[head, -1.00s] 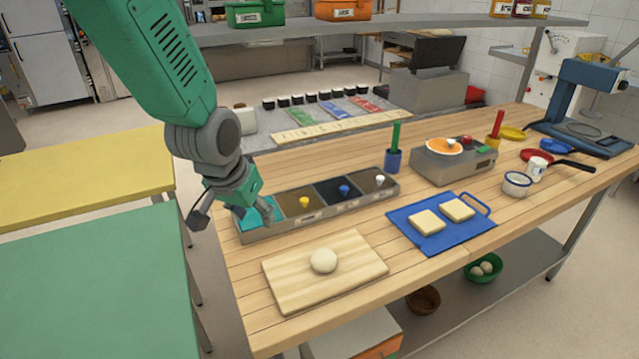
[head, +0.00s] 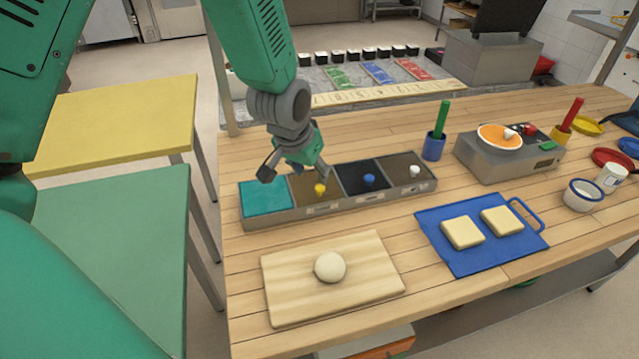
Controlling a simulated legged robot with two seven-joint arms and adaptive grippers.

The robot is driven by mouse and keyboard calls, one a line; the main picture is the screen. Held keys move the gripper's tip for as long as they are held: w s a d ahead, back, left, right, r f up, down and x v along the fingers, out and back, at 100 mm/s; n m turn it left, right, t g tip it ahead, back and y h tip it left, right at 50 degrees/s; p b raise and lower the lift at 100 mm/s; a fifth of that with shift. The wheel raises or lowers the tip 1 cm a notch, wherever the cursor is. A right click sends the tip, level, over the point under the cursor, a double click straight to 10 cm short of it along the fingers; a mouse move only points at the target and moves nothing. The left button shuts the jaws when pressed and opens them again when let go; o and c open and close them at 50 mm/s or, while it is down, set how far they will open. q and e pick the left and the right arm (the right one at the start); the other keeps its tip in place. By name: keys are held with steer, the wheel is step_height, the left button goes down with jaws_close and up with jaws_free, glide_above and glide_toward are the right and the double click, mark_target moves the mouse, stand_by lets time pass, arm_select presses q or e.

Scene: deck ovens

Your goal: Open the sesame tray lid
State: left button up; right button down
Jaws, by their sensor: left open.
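A long grey tray unit (head: 330,212) stands on the wooden table with several sections in a row. Its left section is a flat teal panel (head: 266,199) with no knob visible. The other sections have a yellow knob (head: 320,190), a blue knob (head: 369,180) and a white knob (head: 415,172). I cannot tell which section is the sesame one; the small labels on the front are unreadable. My left gripper (head: 296,173) is open and empty, fingers spread downward, above the unit's back edge near the yellow knob. My right gripper is out of view.
A wooden board (head: 290,290) with a dough ball (head: 330,266) lies in front of the unit. A blue board (head: 450,252) with two pale squares lies to the right. A blue cup (head: 434,148) holding a green stick stands behind the unit's right end.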

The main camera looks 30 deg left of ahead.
mark_target(318, 186)
arm_select(q)
steer(key=x, duration=0.4)
steer(key=shift+w+a+f, duration=0.1)
steer(key=shift+a+f, duration=0.05)
steer(key=shift+f, duration=0.15)
steer(key=shift+w+d+f, duration=0.1)
steer(key=shift+d+f, duration=0.2)
steer(key=shift+d, duration=0.4)
steer(key=shift+w+d+f, duration=0.1)
steer(key=shift+w+d, duration=0.1)
steer(key=shift+d, duration=0.15)
steer(key=shift+a, duration=0.3)
steer(key=shift+c, duration=0.8)
steer(key=shift+a+f, duration=0.1)
steer(key=shift+a, duration=0.25)
steer(key=c, duration=0.6)
steer(key=shift+s+a, duration=0.1)
steer(key=shift+a, duration=0.1)
jaws_close()
